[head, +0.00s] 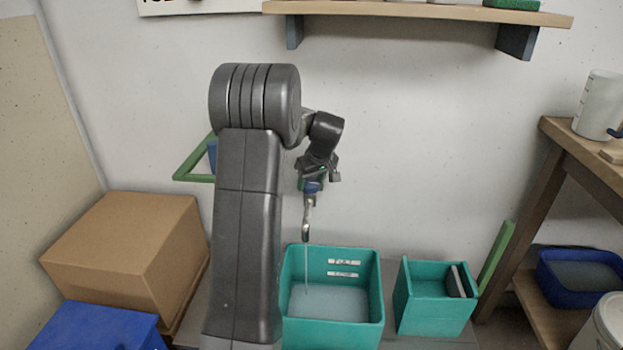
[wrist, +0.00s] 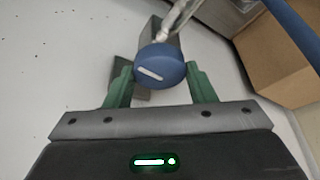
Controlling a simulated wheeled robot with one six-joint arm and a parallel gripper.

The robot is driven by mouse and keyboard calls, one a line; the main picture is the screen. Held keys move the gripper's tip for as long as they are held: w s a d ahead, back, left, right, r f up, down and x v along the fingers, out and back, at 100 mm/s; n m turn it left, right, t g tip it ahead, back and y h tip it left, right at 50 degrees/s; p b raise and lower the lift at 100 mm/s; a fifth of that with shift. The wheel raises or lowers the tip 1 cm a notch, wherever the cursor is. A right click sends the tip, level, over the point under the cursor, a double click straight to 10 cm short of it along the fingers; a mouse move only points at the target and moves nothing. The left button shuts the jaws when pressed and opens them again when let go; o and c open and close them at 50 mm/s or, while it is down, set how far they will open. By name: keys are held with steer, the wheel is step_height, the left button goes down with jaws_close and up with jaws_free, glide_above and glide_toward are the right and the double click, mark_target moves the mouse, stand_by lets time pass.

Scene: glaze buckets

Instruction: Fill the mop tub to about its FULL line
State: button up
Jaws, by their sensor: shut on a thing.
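The teal mop tub (head: 333,336) stands on the floor below the tap (head: 306,230). Two white labels show on its inner back wall; the upper one (head: 341,262) seems to read FULL. A thin stream (head: 306,268) runs from the spout into the tub. Pale water (head: 330,304) covers the bottom, its surface below both labels. My gripper (head: 313,182) is at the tap, shut on the blue tap knob. In the wrist view the knob (wrist: 160,70) sits between my green fingers, its white mark slightly tilted. My gripper partly hides the knob in the head view.
A smaller teal bucket (head: 435,318) with a divider stands right of the tub. A cardboard box (head: 130,245) and a blue container (head: 95,328) are at the left. A wooden bench (head: 555,150) with a white jug (head: 597,105) is at the right. A shelf (head: 420,12) hangs above.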

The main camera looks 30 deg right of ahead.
steer(key=m+p, duration=0.1)
steer(key=m+h+p, duration=0.1)
steer(key=m, duration=0.1)
steer(key=shift+a+r+m, duration=0.2)
steer(key=shift+m, duration=0.1)
steer(key=m+h+p, duration=0.1)
steer(key=m, duration=0.2)
steer(key=shift+f+g+h+p, duration=0.1)
steer(key=shift+g+h+p, duration=0.2)
steer(key=shift+h+p, duration=0.1)
steer(key=m, duration=0.2)
steer(key=m+g+h, duration=0.1)
steer(key=shift+w+a+f+m, duration=0.1)
steer(key=shift+w+m, duration=0.05)
steer(key=shift+m, duration=0.25)
steer(key=shift+m+g+h+b, duration=0.3)
steer(key=shift+m+b, duration=0.35)
steer(key=shift+m, duration=0.85)
steer(key=o, duration=1)
steer(key=p+v, duration=0.3)
steer(key=v, duration=1.1)
steer(key=shift+w, duration=0.2)
